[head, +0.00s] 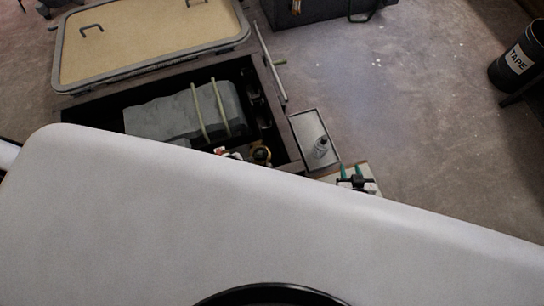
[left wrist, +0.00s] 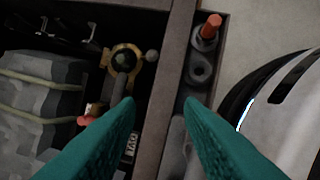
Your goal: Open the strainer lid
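The strainer appears to be the brass fitting with a dark round top (left wrist: 124,60) in the left wrist view, inside the open hatch. The top looks seated in its brass ring. In the head view it shows partly (head: 262,154), just above the edge of my white arm link. My left gripper (left wrist: 160,108) is open and empty, its teal fingers apart, with the fitting ahead and to the left of the gap. My left gripper is hidden in the head view. My right gripper (head: 357,174) shows teal fingertips apart and nothing visible between them, right of the hatch.
The hatch cover (head: 150,45) lies tilted back beyond the opening. A grey strapped block (head: 175,112) fills much of the hatch. A red-handled fitting (left wrist: 88,116) and the hatch rim (left wrist: 163,75) are close to my left fingers. A tray (head: 301,124) sits beside the hatch.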

